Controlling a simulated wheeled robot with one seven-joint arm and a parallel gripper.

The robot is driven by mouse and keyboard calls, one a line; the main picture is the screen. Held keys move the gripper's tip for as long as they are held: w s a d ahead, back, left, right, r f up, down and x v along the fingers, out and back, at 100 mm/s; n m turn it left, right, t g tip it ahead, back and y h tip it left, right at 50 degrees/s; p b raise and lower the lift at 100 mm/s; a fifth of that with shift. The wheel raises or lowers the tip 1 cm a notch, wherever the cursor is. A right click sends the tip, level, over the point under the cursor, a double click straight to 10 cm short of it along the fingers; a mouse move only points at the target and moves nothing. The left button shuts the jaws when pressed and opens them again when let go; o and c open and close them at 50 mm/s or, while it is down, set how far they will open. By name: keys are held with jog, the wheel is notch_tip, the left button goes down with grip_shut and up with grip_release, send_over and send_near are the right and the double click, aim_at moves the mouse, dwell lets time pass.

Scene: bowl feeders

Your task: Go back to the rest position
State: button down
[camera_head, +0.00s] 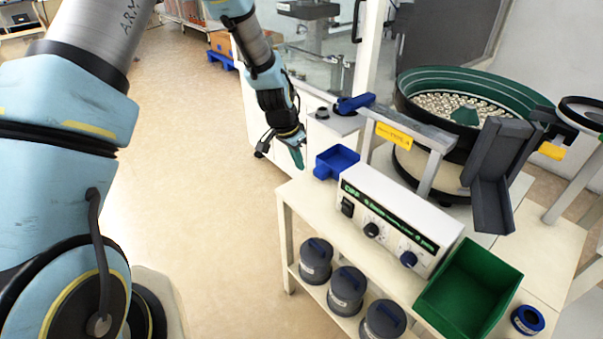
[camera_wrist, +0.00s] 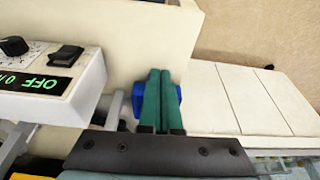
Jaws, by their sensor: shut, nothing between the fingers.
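My gripper (camera_head: 299,157) hangs at the end of my arm in the head view, above the floor just left of the table's back left corner. Its green fingers point down. In the wrist view the two fingers of my gripper (camera_wrist: 159,100) lie side by side, shut, with nothing between them. Behind them a blue tray (camera_wrist: 177,98) is partly hidden. In the head view the small blue tray (camera_head: 337,162) sits to the right of the fingers and looks apart from them.
A white control box (camera_head: 395,215) stands on the table (camera_head: 284,196), with a green bin (camera_head: 468,290) at its right. A bowl feeder (camera_head: 470,82) stands behind. Dark lidded canisters (camera_head: 346,288) stand on the lower shelf. The floor (camera_head: 200,150) left of the table is clear.

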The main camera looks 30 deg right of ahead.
jog(key=w+a+r+n+y, duration=0.1)
jog(key=a+r+n, duration=0.1)
jog(key=a+r, duration=0.35)
jog(key=w+a+r+n+t, duration=0.1)
jog(key=a+r+n, duration=0.15)
jog(key=a, duration=0.65)
jog(key=w+a+r+n+y, duration=0.1)
jog(key=a+r+n, duration=0.1)
jog(key=a+r, duration=0.35)
jog(key=s+a+r+n, duration=0.1)
jog(key=s+a+n, duration=0.1)
jog(key=a, duration=0.4)
jog(key=s+a+r+n, duration=0.1)
jog(key=s+a+n, duration=0.2)
jog(key=a, duration=0.4)
jog(key=s+a+r+n+y, duration=0.1)
jog(key=s+a+n, duration=0.2)
jog(key=a, duration=0.3)
jog(key=shift+s+a+r, duration=0.15)
jog(key=shift+s, duration=0.35)
